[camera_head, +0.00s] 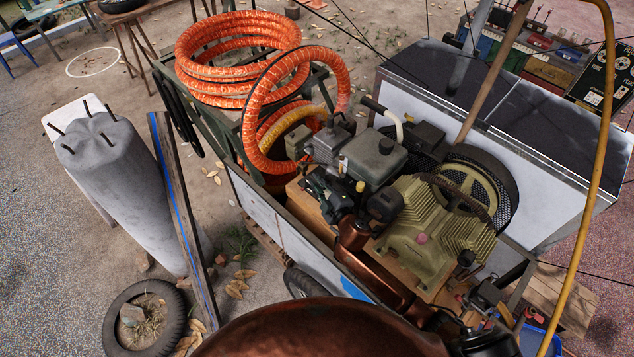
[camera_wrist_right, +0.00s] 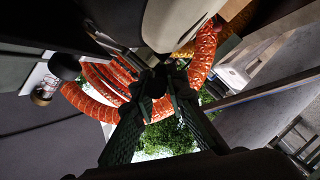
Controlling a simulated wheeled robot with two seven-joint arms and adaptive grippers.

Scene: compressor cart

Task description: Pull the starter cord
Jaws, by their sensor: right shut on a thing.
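The small grey engine (camera_head: 372,158) sits on the cart, beside the olive compressor pump (camera_head: 425,240). My right gripper (camera_head: 316,182) is at the left side of the engine, low down near its end. In the right wrist view, the gripper's dark fingers (camera_wrist_right: 157,84) come together at their tips on a small dark thing, taken to be the starter handle. The handle is mostly hidden by the fingers, and I cannot make out the cord. My left gripper is in neither view.
Coiled orange hose (camera_head: 238,50) stands behind the engine. A meshed wheel guard (camera_head: 482,190) is right of it. A curved yellow hose (camera_head: 607,150) crosses the right side. A grey post (camera_head: 125,185) and a tyre (camera_head: 145,318) are left of the cart.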

